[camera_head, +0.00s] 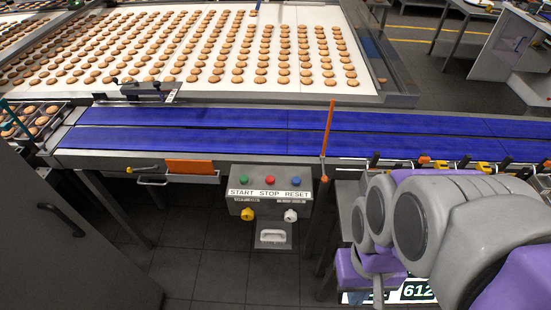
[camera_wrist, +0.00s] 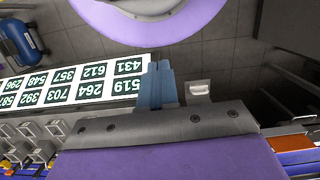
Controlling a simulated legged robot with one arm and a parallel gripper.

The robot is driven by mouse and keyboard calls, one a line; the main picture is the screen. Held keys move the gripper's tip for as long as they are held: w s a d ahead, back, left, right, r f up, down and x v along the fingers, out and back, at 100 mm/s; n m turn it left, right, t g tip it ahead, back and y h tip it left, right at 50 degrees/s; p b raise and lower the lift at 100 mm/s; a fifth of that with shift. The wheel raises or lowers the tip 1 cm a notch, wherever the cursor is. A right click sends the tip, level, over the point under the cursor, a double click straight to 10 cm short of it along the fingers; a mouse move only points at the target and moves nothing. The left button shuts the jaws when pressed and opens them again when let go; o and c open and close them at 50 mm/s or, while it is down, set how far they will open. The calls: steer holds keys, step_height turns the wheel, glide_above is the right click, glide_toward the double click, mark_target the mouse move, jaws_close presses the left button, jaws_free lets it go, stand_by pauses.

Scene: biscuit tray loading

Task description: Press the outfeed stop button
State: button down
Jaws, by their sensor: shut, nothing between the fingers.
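The outfeed stop button is the red button (camera_head: 270,180) in the head view, above the STOP label. It sits between the green START button (camera_head: 244,180) and the blue RESET button (camera_head: 293,181) on a grey control box (camera_head: 235,207) at the front of the blue conveyor (camera_head: 230,139). My gripper (camera_wrist: 157,72) shows shut and empty in the wrist view, its blue-grey fingers together. In the head view my arm is at the right, and the gripper is low, right of the box and apart from it. The fingertips are hard to make out there. The wrist view shows no buttons.
An orange post (camera_head: 328,130) stands right of the box, between it and my arm. A white handle (camera_head: 272,236) is below the box. Numbered cards (camera_wrist: 92,92) lie near my fingers. An orange panel (camera_head: 190,167) is left. The floor before the box is clear.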

steer(key=shift+a, duration=0.1)
steer(key=w+a+r+y+p, duration=0.3)
steer(key=w+a+r, duration=0.1)
steer(key=w+a, duration=0.75)
steer(key=m+y+p, duration=0.4)
steer(key=m+y, duration=0.2)
steer(key=m, duration=0.1)
glide_above(273, 179)
step_height(273, 179, down, 10)
steer(key=shift+f, duration=0.2)
steer(key=shift+w+f, duration=0.1)
steer(key=shift+f, duration=0.05)
steer(key=shift+f+b, duration=2.35)
steer(key=shift+f, duration=1.9)
steer(key=shift+f, duration=0.1)
